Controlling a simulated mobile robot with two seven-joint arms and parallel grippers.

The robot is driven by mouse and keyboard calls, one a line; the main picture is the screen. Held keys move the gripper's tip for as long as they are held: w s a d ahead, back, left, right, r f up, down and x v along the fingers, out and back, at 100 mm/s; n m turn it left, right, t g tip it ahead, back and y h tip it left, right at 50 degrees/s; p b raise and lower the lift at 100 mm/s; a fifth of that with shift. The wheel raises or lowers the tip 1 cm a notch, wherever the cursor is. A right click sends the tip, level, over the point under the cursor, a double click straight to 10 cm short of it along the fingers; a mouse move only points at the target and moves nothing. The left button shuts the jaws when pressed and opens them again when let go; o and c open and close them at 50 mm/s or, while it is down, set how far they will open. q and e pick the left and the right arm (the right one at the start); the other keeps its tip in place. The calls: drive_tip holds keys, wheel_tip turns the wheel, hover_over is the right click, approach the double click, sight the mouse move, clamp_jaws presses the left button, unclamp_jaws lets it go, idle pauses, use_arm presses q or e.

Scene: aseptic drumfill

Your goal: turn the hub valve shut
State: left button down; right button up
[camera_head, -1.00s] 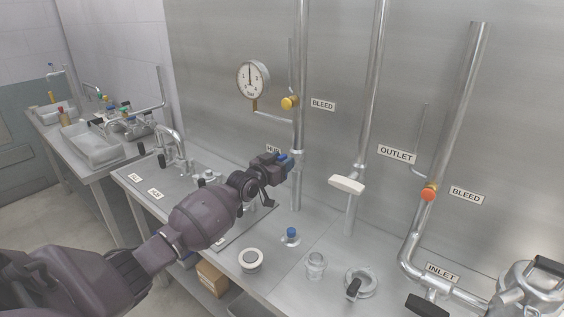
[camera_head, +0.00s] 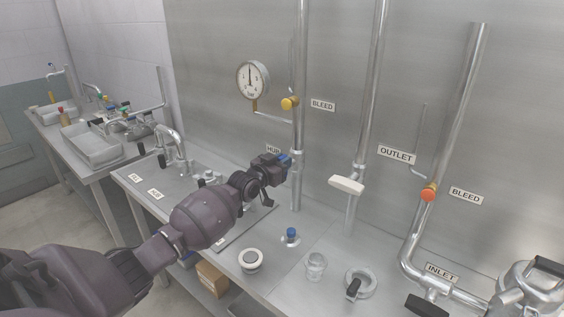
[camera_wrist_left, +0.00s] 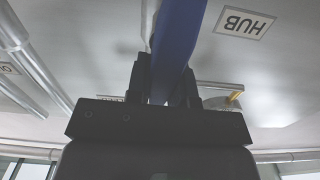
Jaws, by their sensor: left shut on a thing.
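The hub valve's blue handle (camera_head: 285,162) is by the vertical pipe, beside the partly covered HUB label (camera_head: 273,149). My left gripper (camera_head: 279,167) reaches it from the left and is shut on it. In the left wrist view the blue handle (camera_wrist_left: 178,45) runs up from between the dark fingers (camera_wrist_left: 160,82), with the HUB label (camera_wrist_left: 244,23) to its right. The valve body is mostly hidden behind the gripper. My right gripper is not in view.
A pressure gauge (camera_head: 252,79) and a yellow bleed knob (camera_head: 290,103) sit above. A white-handled outlet valve (camera_head: 347,185) is to the right. A blue-capped item (camera_head: 291,233), a glass jar (camera_head: 315,265) and a clamp ring (camera_head: 361,284) stand on the bench below.

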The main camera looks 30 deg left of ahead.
use_arm(q)
drive_tip(key=m, duration=0.2)
drive_tip(key=d+m+p, duration=0.1)
drive_tip(key=shift+f+m, duration=0.1)
drive_tip(key=shift+m, duration=0.3)
drive_tip(key=f+m, duration=0.1)
drive_tip(key=m, duration=0.3)
drive_tip(key=d+m+b, duration=0.1)
drive_tip(key=m, duration=0.4)
drive_tip(key=f+m, duration=0.1)
drive_tip(key=m, duration=0.3)
drive_tip(key=shift+s+d+f+m+b, duration=0.1)
drive_tip(key=shift+d+f+m+b, duration=0.2)
drive_tip(key=c, duration=1)
unclamp_jaws()
